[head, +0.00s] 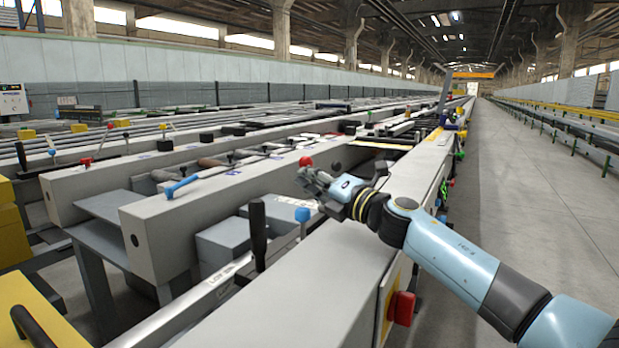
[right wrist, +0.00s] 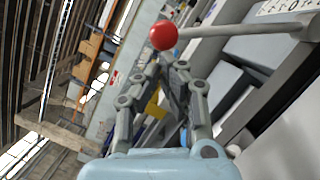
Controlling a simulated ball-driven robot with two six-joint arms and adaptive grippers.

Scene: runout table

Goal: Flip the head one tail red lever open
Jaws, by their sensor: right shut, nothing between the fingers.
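The red lever's round red knob (head: 306,161) shows just beyond my right gripper (head: 309,178) in the head view. In the right wrist view the red knob (right wrist: 163,36) sits at the end of a grey rod (right wrist: 245,31) that runs off to the right. My right gripper (right wrist: 166,68) is shut and empty, its fingertips pointing at the knob from just below it in that picture. I cannot tell whether the fingers touch the knob. In the head view the arm hides the lever's lower part. My left gripper is not in view.
A blue-knobbed lever (head: 303,214) and a black handle (head: 258,232) stand nearer on the table. A blue-tipped lever (head: 182,187) lies to the left. A red box (head: 402,308) is on the near beam's side. The aisle (head: 530,170) at right is clear.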

